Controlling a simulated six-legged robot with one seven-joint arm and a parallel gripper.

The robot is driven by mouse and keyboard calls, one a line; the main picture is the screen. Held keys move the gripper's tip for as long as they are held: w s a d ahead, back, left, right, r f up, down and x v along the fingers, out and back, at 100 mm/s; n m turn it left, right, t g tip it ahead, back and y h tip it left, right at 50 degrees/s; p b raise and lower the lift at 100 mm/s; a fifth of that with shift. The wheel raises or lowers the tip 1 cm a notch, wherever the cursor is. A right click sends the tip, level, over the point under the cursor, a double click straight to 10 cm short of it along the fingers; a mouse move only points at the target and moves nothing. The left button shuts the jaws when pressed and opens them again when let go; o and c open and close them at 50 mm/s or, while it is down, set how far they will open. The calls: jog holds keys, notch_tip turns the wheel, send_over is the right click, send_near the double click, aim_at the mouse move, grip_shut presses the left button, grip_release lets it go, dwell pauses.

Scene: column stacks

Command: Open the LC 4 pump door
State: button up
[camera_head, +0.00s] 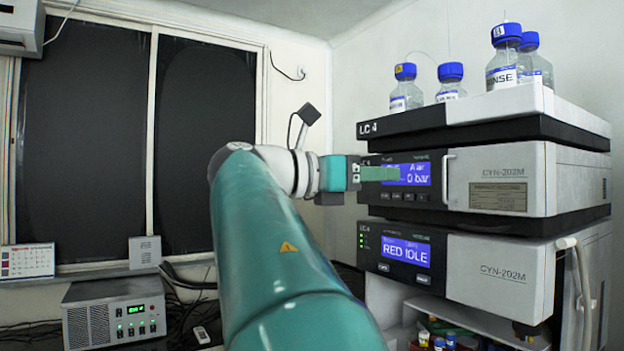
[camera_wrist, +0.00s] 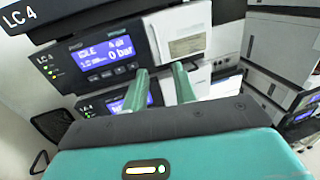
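The LC 4 pump module has a blue display reading "0 bar" (camera_head: 420,174) and a white door marked CYN-202M (camera_head: 500,165). In the wrist view the door (camera_wrist: 183,38) is upper centre, with a thin upright handle (camera_wrist: 153,40) on its left edge. The handle (camera_head: 446,182) also shows in the head view. The door looks closed. My gripper (camera_head: 382,173) appears in front of the display, left of the handle, in the head view. In the wrist view my gripper (camera_wrist: 161,72) has its two green fingers apart with nothing between them, below the handle.
A second module (camera_head: 500,270) with a "RED IDLE" display sits directly below. A tray (camera_head: 400,124) with blue-capped bottles (camera_head: 450,80) is on top. A shelf (camera_head: 470,318) with small vials is beneath. A grey power unit (camera_head: 115,312) stands at lower left.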

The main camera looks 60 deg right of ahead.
send_near(486, 179)
jog(key=w+d, duration=0.2)
jog(key=d, duration=0.4)
jog(key=shift+r, duration=0.25)
jog(key=shift+c, duration=0.2)
grip_shut()
